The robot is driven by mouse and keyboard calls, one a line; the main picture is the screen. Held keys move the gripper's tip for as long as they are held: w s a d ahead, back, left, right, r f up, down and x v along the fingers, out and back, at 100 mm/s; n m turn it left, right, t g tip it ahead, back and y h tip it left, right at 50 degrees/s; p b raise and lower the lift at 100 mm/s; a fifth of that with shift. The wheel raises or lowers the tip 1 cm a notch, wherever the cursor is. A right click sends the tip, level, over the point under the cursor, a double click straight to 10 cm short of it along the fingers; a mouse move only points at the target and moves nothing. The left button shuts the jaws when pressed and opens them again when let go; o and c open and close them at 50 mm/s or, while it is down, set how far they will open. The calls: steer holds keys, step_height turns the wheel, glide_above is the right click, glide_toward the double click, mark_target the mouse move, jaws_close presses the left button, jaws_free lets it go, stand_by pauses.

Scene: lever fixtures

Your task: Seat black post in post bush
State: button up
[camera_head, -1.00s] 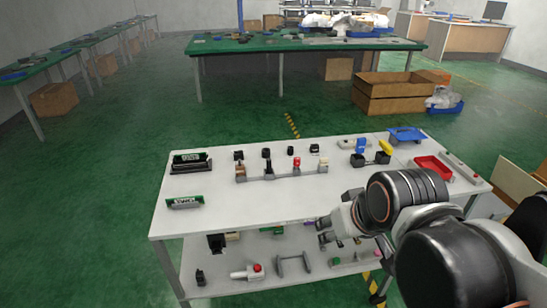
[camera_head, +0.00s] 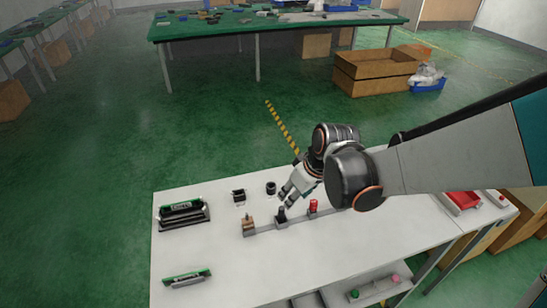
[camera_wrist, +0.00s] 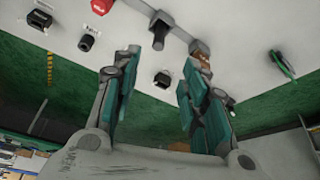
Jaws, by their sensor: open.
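The black post (camera_head: 281,217) stands upright in the grey rail of holders, between a brown post (camera_head: 248,226) and a red one (camera_head: 313,206). In the wrist view the black post (camera_wrist: 159,30) shows beyond the gap between my fingertips. My gripper (camera_head: 286,198) is open and empty, close to the black post in the head view; its fingers also show in the wrist view (camera_wrist: 160,58). A squarish black bush (camera_head: 239,196) and a round black one (camera_head: 271,188) stand behind the rail; I cannot tell which is the post bush. They also show in the wrist view (camera_wrist: 162,78) (camera_wrist: 87,41).
A black rack with a green label (camera_head: 183,214) stands at the table's left, and a green sign plate (camera_head: 187,278) lies nearer. A red tray (camera_head: 464,200) is at the right. The front middle of the white table (camera_head: 300,262) is clear.

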mark_target(282, 208)
steer(key=b+x, duration=0.3)
steer(key=x, duration=0.5)
steer(key=shift+f, duration=0.2)
steer(key=shift+w+b+x, duration=0.15)
steer(key=shift+b+x, duration=0.45)
steer(key=shift+x, duration=0.75)
steer(key=shift+w+b+x, duration=0.15)
steer(key=shift+b+x, duration=0.45)
steer(key=shift+x, duration=0.75)
steer(key=shift+r, duration=0.15)
jaws_close()
